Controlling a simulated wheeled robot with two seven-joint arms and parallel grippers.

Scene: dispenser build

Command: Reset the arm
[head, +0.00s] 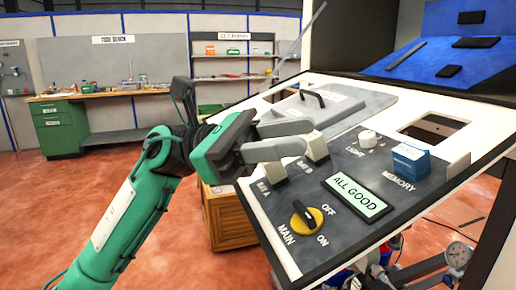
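My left gripper (309,136) reaches in from the left over the tilted control panel (365,160). Its two pale fingers are slightly apart, with nothing seen between them. The panel also has a yellow MAIN knob (306,215) with a black handle, a green display (357,197) reading ALL GOOD, a white LIGHT knob (368,138) and a blue MEMORY block (411,158). My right gripper is not in view.
A grey cover with a black handle (312,97) lies on the panel's upper left. A rectangular opening (432,128) is at the upper right. A wooden crate (229,221) stands below left, and a gauge (458,254) below right. A workbench (100,93) is far back.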

